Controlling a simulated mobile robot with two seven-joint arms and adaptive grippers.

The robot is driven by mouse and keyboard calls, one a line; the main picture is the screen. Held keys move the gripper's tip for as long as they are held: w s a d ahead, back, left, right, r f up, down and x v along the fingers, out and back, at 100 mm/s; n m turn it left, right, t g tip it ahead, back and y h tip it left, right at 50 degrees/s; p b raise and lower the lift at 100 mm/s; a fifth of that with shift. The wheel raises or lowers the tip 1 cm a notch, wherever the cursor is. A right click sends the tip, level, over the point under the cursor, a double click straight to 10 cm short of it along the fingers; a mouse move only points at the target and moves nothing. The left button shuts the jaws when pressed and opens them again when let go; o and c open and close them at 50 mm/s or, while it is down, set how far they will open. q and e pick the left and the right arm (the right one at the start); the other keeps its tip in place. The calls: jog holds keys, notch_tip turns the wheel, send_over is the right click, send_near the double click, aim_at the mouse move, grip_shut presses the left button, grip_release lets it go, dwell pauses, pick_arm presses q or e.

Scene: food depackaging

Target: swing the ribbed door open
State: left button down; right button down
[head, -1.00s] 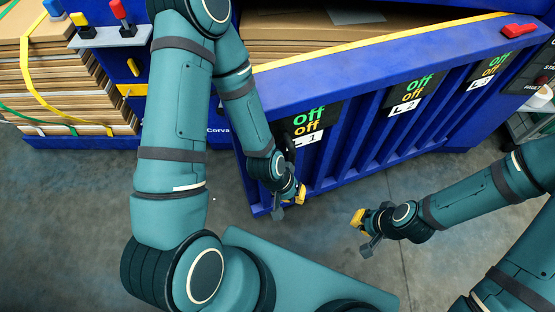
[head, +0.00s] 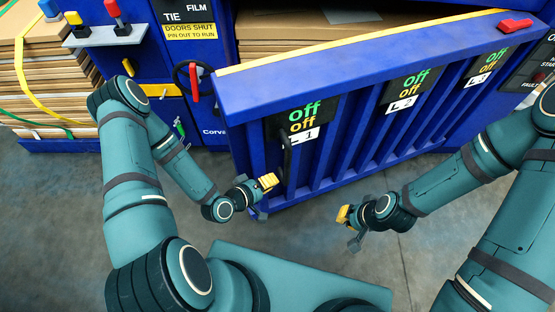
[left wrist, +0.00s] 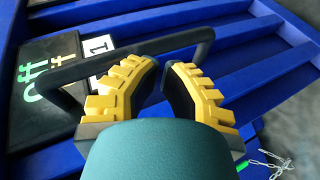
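The blue ribbed door (head: 350,150) fills the middle of the head view, with a yellow strip along its top and slanting away to the right. My left gripper (head: 265,194) is by the door's lower left, beside the handle. In the left wrist view its yellow-backed fingers (left wrist: 166,65) are apart, tips just short of the handle (left wrist: 130,57), with nothing clearly between them. My right gripper (head: 348,228) is open and empty in front of the door.
A red latch (head: 515,25) sits on the door's top right. A black wheel with a red grip (head: 194,82) is on the machine left of the door. Cardboard sheets (head: 50,85) are stacked at the left. The grey floor (head: 310,235) before the door is clear.

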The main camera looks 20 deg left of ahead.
pick_arm(q)
jog(key=a+r+n+t, duration=0.1)
jog(key=a+n+t, duration=0.2)
jog(key=n+t, duration=0.15)
jog(key=t+b, duration=0.1)
jog(key=b, duration=0.1)
send_over(278, 158)
jog(key=s+d, duration=0.1)
jog(key=s, duration=0.3)
jog(key=shift+w+r+n+y, duration=0.1)
jog(key=shift+r+n+y, duration=0.2)
jog(key=shift+r+n, duration=0.1)
jog(key=s+d, duration=0.9)
jog(key=s, duration=0.1)
jog(key=shift+s+d, duration=0.2)
jog(key=shift+s, duration=0.05)
